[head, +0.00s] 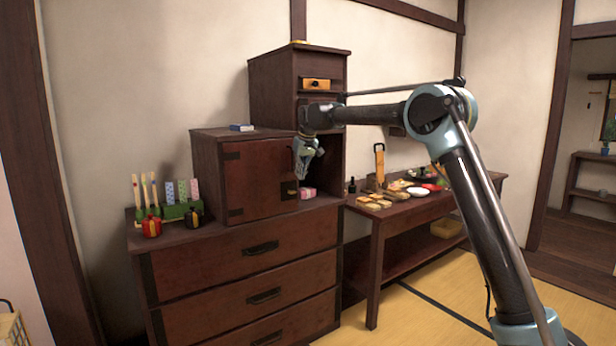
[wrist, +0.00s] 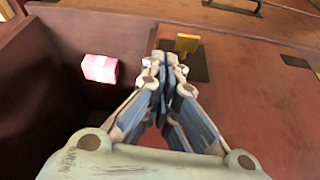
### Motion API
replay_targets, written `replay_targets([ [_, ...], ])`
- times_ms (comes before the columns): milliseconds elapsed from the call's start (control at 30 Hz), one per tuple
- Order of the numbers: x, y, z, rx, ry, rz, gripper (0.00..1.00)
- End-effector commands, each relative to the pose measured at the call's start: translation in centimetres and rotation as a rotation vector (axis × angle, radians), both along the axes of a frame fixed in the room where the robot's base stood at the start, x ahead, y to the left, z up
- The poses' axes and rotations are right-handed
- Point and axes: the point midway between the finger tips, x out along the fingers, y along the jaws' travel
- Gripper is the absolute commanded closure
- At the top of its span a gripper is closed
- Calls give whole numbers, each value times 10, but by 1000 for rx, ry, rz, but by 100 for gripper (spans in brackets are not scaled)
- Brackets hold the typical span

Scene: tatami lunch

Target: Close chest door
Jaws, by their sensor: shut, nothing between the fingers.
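The chest (head: 245,276) is dark red-brown wood with drawers below and an upper cabinet. The chest door (head: 262,178) is a reddish panel with black metal plates; it fills the right side of the wrist view (wrist: 255,105). A small brass-coloured handle (wrist: 187,44) sits on a black plate by the door's edge. To the right of the door in the head view is an open, dark compartment. My gripper (head: 303,172) is shut and empty, by the door's handle edge in front of the opening. In the wrist view its fingertips (wrist: 164,58) are just left of the handle; contact cannot be told.
A pink-and-white box (head: 308,193) lies inside the opening. A green holder with coloured sticks (head: 176,210) stands on the chest's left. A small blue box (head: 242,127) lies on top. A low table with food (head: 408,206) stands to the right. Tatami floor is clear in front.

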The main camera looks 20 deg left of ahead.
Motion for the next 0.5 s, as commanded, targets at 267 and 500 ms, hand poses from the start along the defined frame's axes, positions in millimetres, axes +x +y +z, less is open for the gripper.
replay_targets([
  [267, 9, 13, 0, 1, -1, 0, 100],
  [500, 10, 18, 1, 4, -4, 1, 100],
])
